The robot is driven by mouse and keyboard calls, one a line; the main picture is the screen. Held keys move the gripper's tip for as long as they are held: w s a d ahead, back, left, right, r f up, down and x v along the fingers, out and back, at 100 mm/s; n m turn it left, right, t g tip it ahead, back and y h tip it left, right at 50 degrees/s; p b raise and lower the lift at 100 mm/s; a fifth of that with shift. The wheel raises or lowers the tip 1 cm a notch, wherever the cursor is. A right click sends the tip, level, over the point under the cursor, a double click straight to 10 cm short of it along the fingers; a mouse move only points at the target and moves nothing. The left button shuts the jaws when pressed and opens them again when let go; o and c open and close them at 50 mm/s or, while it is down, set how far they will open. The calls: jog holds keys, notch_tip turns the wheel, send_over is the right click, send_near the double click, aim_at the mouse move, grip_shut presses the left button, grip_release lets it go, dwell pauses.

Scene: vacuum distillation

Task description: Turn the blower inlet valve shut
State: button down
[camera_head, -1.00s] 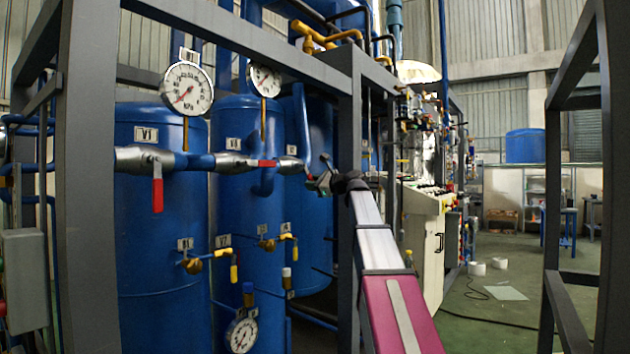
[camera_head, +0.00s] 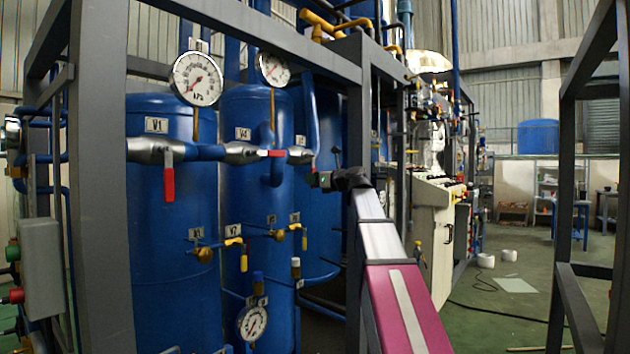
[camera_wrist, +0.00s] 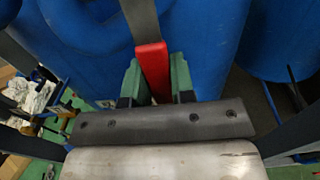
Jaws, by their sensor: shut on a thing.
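A red valve handle (camera_wrist: 152,66) on a grey metal lever stands between the two green fingers of my gripper (camera_wrist: 156,62) in the wrist view, and the fingers are shut on it. In the head view my gripper (camera_head: 318,180) is at the right end of the blue pipe line, just below a grey valve body (camera_head: 300,155). The held handle is mostly hidden there. No label naming the blower inlet valve is readable. Another valve's red handle (camera_head: 169,182) hangs straight down at the left. A further red handle (camera_head: 272,153) lies along the pipe.
Blue tanks (camera_head: 170,270) stand behind the pipe line, with pressure gauges (camera_head: 196,78) above. A dark frame post (camera_head: 352,130) rises close beside my arm. A grey control box (camera_head: 42,265) is at left. Another dark frame (camera_head: 565,200) stands at right, with open green floor between.

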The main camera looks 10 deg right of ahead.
jog(key=shift+s+a, duration=0.1)
dwell(0.4)
jog(key=c, duration=1)
grip_release()
jog(key=shift+o, duration=0.2)
jog(key=v, duration=1)
jog(key=shift+s+d, duration=0.25)
jog(key=shift+d, duration=0.05)
